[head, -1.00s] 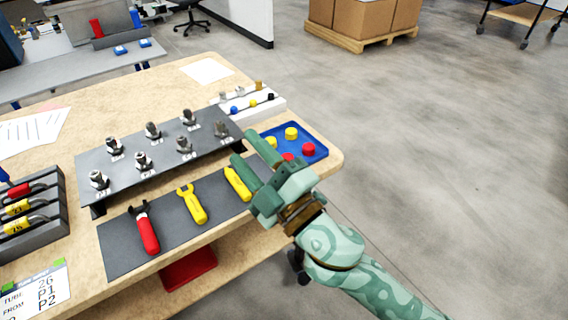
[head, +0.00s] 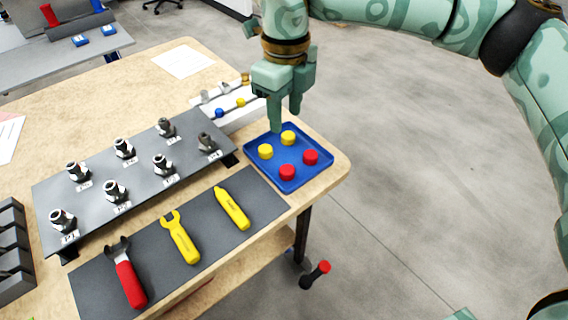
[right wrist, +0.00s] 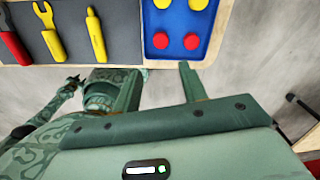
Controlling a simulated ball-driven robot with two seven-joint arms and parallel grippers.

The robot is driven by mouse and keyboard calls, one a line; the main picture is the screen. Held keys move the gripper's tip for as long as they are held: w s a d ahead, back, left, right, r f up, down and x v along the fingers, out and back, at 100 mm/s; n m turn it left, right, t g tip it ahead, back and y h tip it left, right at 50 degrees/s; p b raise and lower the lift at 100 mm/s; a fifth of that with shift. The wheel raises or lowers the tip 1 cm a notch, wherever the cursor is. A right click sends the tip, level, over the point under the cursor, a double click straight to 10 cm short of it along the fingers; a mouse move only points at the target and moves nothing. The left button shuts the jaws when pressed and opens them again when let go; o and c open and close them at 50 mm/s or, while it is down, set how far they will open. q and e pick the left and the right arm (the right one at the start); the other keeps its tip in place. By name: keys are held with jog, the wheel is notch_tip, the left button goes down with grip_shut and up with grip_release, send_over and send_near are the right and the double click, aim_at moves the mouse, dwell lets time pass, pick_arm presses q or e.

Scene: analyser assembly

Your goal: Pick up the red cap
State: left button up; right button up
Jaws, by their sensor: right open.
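Two red caps sit in the blue tray (head: 273,178) at the table's right corner, one at the front (head: 287,173) and one on the right (head: 311,157). Two yellow caps (head: 265,151) (head: 288,138) sit behind them. My right gripper (head: 285,119) is open and empty, pointing down above the tray's back part. In the right wrist view its fingers (right wrist: 160,88) are apart, and the red caps (right wrist: 161,41) (right wrist: 192,42) lie beyond the fingertips.
A dark mat left of the tray holds a yellow pen-like tool (head: 232,208), a yellow wrench (head: 180,237) and a red-handled tool (head: 127,275). A raised grey rack (head: 138,170) holds several metal fittings. A white holder (head: 232,116) stands behind the tray. Open floor lies right.

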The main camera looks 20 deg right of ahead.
jog(key=b, duration=0.3)
send_over(287, 169)
jog(key=f, duration=0.9)
jog(key=shift+w+a+f, duration=0.15)
jog(key=shift+a+f, duration=0.05)
jog(key=shift+f, duration=0.4)
jog(key=shift+f+b, duration=0.35)
jog(key=shift+b, duration=0.1)
jog(key=f+b, duration=0.1)
jog(key=f, duration=0.1)
jog(key=f+b, duration=0.1)
jog(key=f, duration=0.1)
jog(key=shift+d+f+b, duration=0.2)
jog(key=shift+f+b, duration=0.1)
jog(key=shift+b, duration=0.05)
pick_arm(q)
jog(key=shift+m+g+y, duration=0.3)
jog(key=shift+m+g, duration=0.1)
jog(key=shift+g, duration=0.1)
jog(key=f, duration=0.1)
jog(key=a+f, duration=0.1)
jog(key=f, duration=0.1)
jog(key=a+f, duration=0.1)
jog(key=f, duration=0.1)
jog(key=shift+s+a, duration=0.2)
jog(key=shift+s, duration=0.05)
pick_arm(e)
jog(key=shift+r, duration=0.15)
jog(key=c, duration=0.7)
